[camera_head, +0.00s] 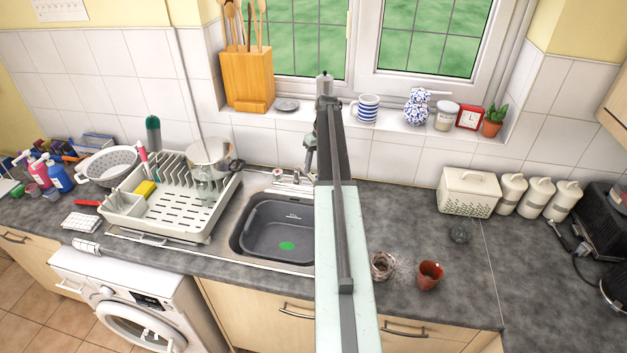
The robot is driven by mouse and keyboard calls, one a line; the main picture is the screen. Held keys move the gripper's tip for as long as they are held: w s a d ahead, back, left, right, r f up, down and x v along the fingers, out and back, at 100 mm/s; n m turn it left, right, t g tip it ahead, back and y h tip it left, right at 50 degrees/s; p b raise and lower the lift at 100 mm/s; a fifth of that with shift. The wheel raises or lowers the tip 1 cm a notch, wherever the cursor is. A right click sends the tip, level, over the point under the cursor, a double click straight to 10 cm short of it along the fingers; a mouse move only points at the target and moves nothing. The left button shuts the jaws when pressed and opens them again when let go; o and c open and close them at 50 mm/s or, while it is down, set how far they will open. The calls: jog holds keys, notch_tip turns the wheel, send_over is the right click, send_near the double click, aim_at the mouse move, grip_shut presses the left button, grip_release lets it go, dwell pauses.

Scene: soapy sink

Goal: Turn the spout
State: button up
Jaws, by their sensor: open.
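The sink's chrome tap (296,178) stands at the back edge of the sink, low against the tiled wall. Its spout is small in this view and partly hidden by my arm, so I cannot tell its exact direction. My gripper (308,165) hangs from the far end of my arm, just above and beside the tap. It is open. I cannot tell whether its fingers touch the spout or stand around it. The grey sink basin (272,228) lies in front of the tap, with a green patch on its bottom.
A dish rack (170,228) with a pot (208,155) stands left of the sink. A wooden utensil block (247,80) and a striped mug (366,108) stand on the sill.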

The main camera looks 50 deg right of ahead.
aim_at(312, 176)
jog(key=f+b, duration=0.2)
jog(key=f, duration=0.1)
jog(key=f+b, duration=0.1)
jog(key=shift+w+a+f, duration=0.15)
jog(key=shift+a+f, duration=0.2)
jog(key=shift+a, duration=0.05)
jog(key=shift+r, duration=0.1)
grip_shut()
dwell(0.9)
